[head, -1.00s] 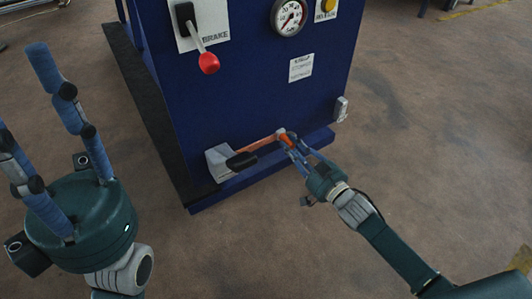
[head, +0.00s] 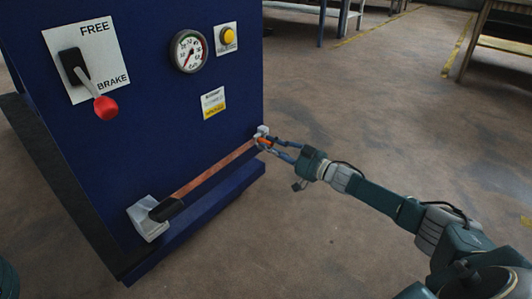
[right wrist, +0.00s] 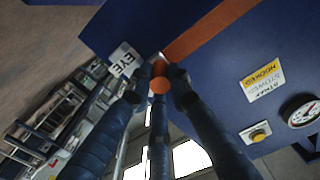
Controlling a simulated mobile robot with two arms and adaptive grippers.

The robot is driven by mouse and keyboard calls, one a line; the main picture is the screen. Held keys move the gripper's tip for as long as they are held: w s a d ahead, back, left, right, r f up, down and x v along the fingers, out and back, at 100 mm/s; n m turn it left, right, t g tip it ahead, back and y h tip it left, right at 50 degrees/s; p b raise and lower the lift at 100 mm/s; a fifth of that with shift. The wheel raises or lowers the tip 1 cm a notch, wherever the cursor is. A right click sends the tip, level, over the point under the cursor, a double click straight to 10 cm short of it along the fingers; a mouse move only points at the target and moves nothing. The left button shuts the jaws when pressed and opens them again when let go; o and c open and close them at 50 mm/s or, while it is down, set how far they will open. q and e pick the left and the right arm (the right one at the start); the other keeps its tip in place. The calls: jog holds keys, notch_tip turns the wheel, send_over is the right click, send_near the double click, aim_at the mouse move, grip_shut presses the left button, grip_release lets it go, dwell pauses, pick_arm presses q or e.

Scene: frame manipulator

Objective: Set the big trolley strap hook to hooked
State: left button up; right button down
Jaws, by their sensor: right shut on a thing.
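The big blue trolley (head: 140,140) carries an orange strap (head: 215,169) low on its front. The strap runs straight and taut from a pale bracket (head: 146,219) with a black sleeve at lower left up to the front's right edge. My right gripper (head: 270,143) is shut on the orange hook end, at the pale eye fitting (head: 261,131). In the right wrist view, the fingers close around the orange hook (right wrist: 159,78) beside the plate marked EYE (right wrist: 125,58). Whether the hook sits in the eye is hidden by the fingers. My left gripper's fingers are out of view.
The front also bears a red-knobbed brake lever (head: 104,106), a gauge (head: 188,50), a yellow button (head: 228,37) and a strap label (head: 213,102). Open floor lies right of the trolley. Tables (head: 500,40) stand far back.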

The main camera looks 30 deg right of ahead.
jog(key=shift+d+f, duration=0.15)
jog(key=shift+d, duration=0.2)
jog(key=c, duration=1.8)
grip_release()
jog(key=shift+o, duration=0.9)
jog(key=shift+a, duration=0.1)
jog(key=v, duration=1.2)
